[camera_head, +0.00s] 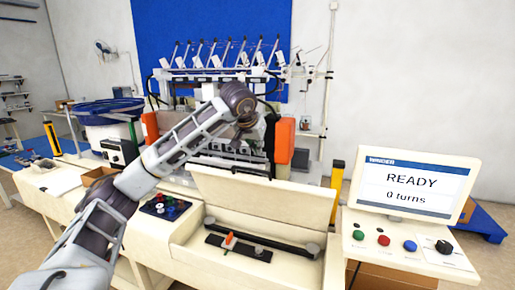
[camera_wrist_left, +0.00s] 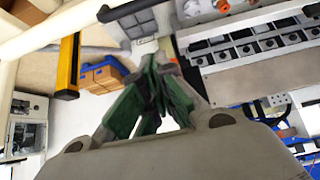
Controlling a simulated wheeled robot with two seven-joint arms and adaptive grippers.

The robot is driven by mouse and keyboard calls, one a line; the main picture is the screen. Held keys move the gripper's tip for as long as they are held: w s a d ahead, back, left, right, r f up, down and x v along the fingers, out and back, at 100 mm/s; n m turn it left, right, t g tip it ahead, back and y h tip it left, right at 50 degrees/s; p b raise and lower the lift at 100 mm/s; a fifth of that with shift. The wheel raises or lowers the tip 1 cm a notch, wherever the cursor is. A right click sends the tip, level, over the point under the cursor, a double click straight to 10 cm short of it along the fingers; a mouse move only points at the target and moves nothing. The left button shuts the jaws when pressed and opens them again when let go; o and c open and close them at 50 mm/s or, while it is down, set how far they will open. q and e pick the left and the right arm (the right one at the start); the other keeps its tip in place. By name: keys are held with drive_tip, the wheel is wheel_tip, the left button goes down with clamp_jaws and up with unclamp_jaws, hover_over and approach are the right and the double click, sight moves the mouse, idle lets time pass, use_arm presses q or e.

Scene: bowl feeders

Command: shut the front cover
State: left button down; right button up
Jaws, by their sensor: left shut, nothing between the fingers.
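The front cover (camera_head: 265,200) is a cream panel that stands open, tilted up and back, at the front of the machine in the head view. Below it the shallow compartment (camera_head: 190,240) is exposed, with a black bar and a small orange-handled tool inside. My left arm reaches in from the left, and its wrist is above and behind the raised cover. My left gripper's fingers show in the wrist view (camera_wrist_left: 155,75), with green inner faces and tips together, holding nothing. In the head view its fingertips are hidden, and contact with the cover cannot be told. My right gripper is out of view.
A screen (camera_head: 414,188) reading READY, 0 turns stands at the right above a button panel (camera_head: 405,248). Orange blocks (camera_head: 284,141) flank the machine behind the cover. A small control panel (camera_head: 165,207) sits left of the compartment. A yellow post (camera_head: 337,180) stands right of the cover.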

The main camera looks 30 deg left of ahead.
use_arm(q)
drive_tip(key=shift+w+a+f+p, duration=0.1)
drive_tip(key=shift+w+f+p, duration=0.2)
drive_tip(key=shift+f, duration=1.05)
drive_tip(key=shift+w+a+f+p, duration=0.1)
drive_tip(key=shift+w+f+p, duration=0.2)
drive_tip(key=shift+f, duration=1)
drive_tip(key=shift+w+f+p, duration=0.25)
drive_tip(key=shift+f+p, duration=0.05)
drive_tip(key=shift+f, duration=1.05)
drive_tip(key=shift+s+f, duration=0.1)
